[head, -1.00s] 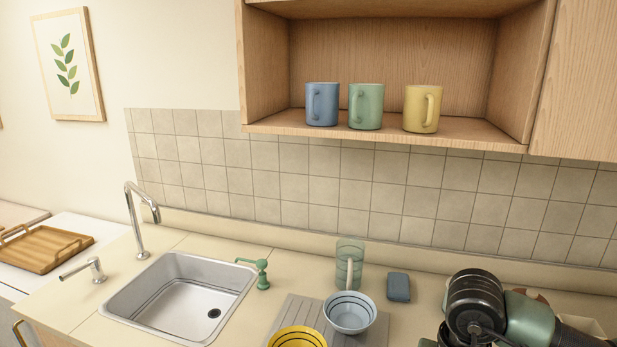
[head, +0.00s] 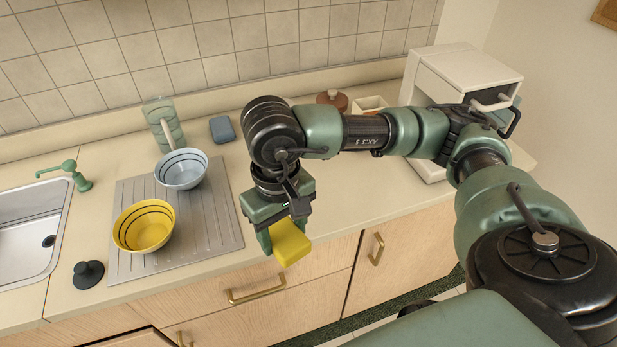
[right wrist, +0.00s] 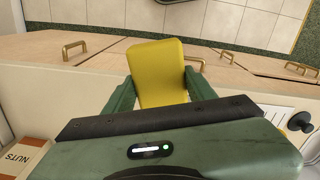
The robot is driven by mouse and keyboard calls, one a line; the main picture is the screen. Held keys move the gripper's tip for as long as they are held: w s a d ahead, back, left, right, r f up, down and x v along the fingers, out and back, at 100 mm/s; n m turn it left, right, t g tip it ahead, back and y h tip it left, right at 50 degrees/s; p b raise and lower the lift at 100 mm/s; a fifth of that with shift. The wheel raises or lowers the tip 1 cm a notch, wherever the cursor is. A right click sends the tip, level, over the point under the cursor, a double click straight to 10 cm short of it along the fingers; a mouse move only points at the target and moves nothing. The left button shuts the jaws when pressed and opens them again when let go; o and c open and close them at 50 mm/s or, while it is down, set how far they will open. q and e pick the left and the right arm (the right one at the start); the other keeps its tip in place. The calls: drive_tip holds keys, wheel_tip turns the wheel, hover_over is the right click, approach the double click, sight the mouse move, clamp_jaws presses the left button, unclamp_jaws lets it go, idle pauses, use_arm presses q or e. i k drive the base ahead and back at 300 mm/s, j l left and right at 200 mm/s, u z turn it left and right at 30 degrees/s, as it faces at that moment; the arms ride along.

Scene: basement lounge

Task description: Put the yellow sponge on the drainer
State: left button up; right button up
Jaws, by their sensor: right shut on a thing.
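The yellow sponge (head: 290,242) is held between the fingers of my right gripper (head: 277,238), near the counter's front edge and to the right of the drainer. In the right wrist view the sponge (right wrist: 158,72) sits between both fingers. The drainer (head: 215,232) is a grey ribbed board on the counter. A yellow bowl (head: 144,228) and a light blue bowl (head: 182,170) stand on it; its right strip is bare. My left gripper is not in view.
A white appliance (head: 455,80) stands at the back right.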

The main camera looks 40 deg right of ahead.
sight(216, 229)
drive_tip(key=u, duration=1.2)
drive_tip(key=k+l+u, duration=0.15)
drive_tip(key=l, duration=0.3)
drive_tip(key=k+l+u, duration=0.15)
drive_tip(key=l, duration=0.25)
drive_tip(key=k+l+u, duration=0.15)
drive_tip(key=l, duration=0.25)
drive_tip(key=k+l+u, duration=0.15)
drive_tip(key=l, duration=0.25)
